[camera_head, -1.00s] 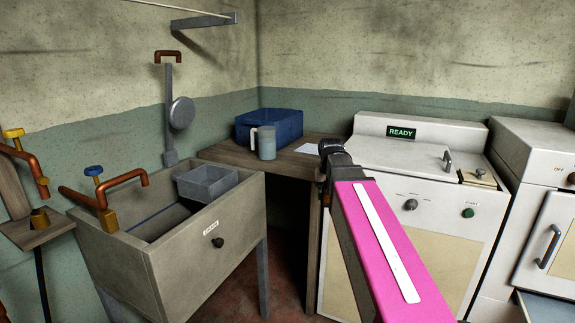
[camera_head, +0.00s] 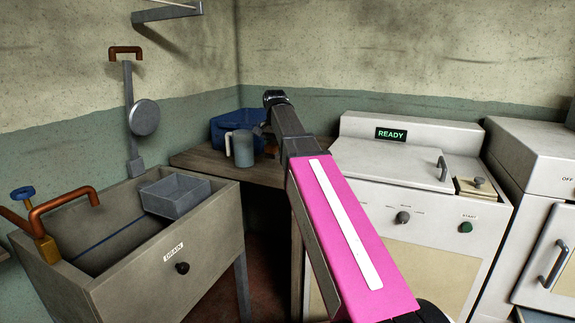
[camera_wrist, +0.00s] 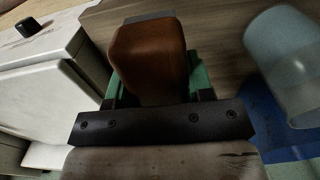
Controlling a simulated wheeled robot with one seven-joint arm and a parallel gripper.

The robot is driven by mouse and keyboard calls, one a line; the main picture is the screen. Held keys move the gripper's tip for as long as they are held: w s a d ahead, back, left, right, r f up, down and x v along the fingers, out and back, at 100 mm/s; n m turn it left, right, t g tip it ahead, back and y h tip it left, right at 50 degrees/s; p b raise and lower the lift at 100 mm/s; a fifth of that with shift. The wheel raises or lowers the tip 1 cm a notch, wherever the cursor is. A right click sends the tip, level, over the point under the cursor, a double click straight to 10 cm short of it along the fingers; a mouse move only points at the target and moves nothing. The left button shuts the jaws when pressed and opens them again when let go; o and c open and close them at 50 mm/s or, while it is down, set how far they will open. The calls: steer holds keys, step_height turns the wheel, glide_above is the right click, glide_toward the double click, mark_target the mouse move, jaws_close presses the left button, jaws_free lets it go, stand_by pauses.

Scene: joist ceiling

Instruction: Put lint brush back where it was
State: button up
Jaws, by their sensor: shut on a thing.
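The lint brush (camera_wrist: 148,62) shows in the wrist view as a rounded brown piece with a grey edge at its far end. My gripper (camera_wrist: 155,82) is shut on it, with green fingers on both sides of the brown part. The wooden bench top (camera_wrist: 215,35) lies behind the brush; I cannot tell whether the brush touches it. In the head view my arm reaches over the bench (camera_head: 200,163), and my gripper and the brush are mostly hidden behind my wrist.
A grey-blue jug (camera_head: 241,150) stands on the bench by a blue tub (camera_head: 226,127); the jug is also close right in the wrist view (camera_wrist: 288,65). A white machine with a READY sign (camera_head: 390,150) borders the bench right. A sink (camera_head: 150,260) with a grey basket (camera_head: 175,195) stands left.

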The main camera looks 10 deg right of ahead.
steer(key=w+d+f, duration=0.2)
steer(key=w+d, duration=0.1)
steer(key=w+d+f, duration=0.1)
steer(key=d+f, duration=0.1)
steer(key=shift+w+d+f, duration=0.1)
steer(key=shift+w+d, duration=0.05)
steer(key=shift+d, duration=0.05)
steer(key=shift+f, duration=1.95)
steer(key=shift+f, duration=0.15)
steer(key=o, duration=1)
steer(key=shift+o, duration=0.2)
step_height(320, 180, up, 12)
